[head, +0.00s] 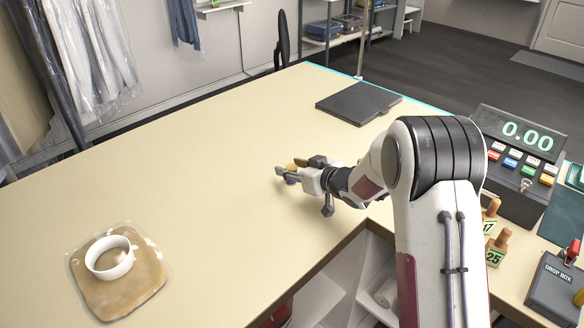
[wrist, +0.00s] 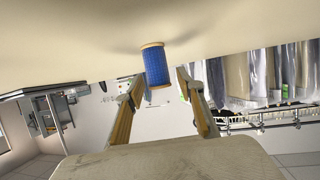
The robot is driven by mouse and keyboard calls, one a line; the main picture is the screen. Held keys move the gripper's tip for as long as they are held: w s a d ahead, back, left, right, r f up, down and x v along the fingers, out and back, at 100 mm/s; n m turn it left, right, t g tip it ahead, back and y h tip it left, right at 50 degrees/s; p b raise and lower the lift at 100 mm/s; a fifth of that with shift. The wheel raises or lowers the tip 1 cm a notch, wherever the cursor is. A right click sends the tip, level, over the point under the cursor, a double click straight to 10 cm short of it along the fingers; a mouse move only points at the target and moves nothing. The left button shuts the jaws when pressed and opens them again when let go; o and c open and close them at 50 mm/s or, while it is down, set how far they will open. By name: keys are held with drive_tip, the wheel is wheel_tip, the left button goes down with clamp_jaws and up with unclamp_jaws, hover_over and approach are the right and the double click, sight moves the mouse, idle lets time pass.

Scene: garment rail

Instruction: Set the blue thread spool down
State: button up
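The blue thread spool (wrist: 157,67) has pale ends and shows in the wrist view, where the picture is upside down. One end appears to meet the cream tabletop (wrist: 70,45), so it looks upright on it. My gripper (wrist: 160,82) has its two fingers spread, one on each side of the spool, with visible gaps to it. In the head view my gripper (head: 285,173) is low over the table's middle. Only a small bit of blue shows there; the fingers hide most of the spool.
A tan pad (head: 145,285) with a white ring (head: 109,258) lies at the table's left. A dark flat board (head: 358,103) lies at the back. A cash register (head: 520,150), numbered tags (head: 494,256) and a drop box (head: 553,288) stand at the right.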

drive_tip(key=shift+r, duration=0.1)
drive_tip(key=shift+r, duration=0.1)
drive_tip(key=v, duration=1.2)
drive_tip(key=shift+d, duration=0.1)
idle(0.8)
drive_tip(key=s+d+r+m+h, duration=0.5)
drive_tip(key=s+d+r+h, duration=0.4)
drive_tip(key=s+d+r, duration=0.3)
drive_tip(key=s+a+f+m+g, duration=0.1)
drive_tip(key=s+g, duration=0.1)
drive_tip(key=s, duration=1.2)
drive_tip(key=s+a+f+m+g+y, duration=0.1)
drive_tip(key=s+f+g, duration=0.1)
drive_tip(key=s, duration=1.2)
drive_tip(key=shift+f+g, duration=0.25)
drive_tip(key=shift+g, duration=0.35)
